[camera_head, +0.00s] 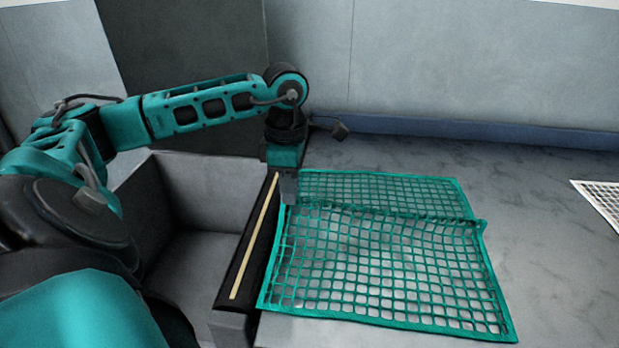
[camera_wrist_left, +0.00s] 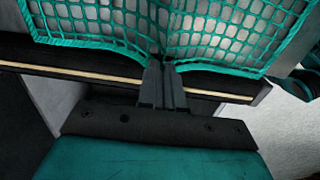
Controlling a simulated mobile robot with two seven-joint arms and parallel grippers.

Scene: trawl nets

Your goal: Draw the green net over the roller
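The green net (camera_head: 375,270) lies on the grey table, with a fold or ridge running across it, and its left hem is close to the roller. The roller (camera_head: 255,237) is a dark bar with a cream stripe along the table's left edge; it also shows in the left wrist view (camera_wrist_left: 80,72). My left gripper (camera_head: 287,190) is at the net's left edge, beside the roller's far end. In the left wrist view its fingers (camera_wrist_left: 163,68) are together on the hem of the net (camera_wrist_left: 110,20), which puckers there. My right gripper is out of view.
A grey open bin (camera_head: 200,185) stands left of the roller, below table height. A white net (camera_head: 603,198) lies at the right edge of the table. A blue rail (camera_head: 450,130) runs along the back. The table (camera_head: 540,240) is bare between the nets.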

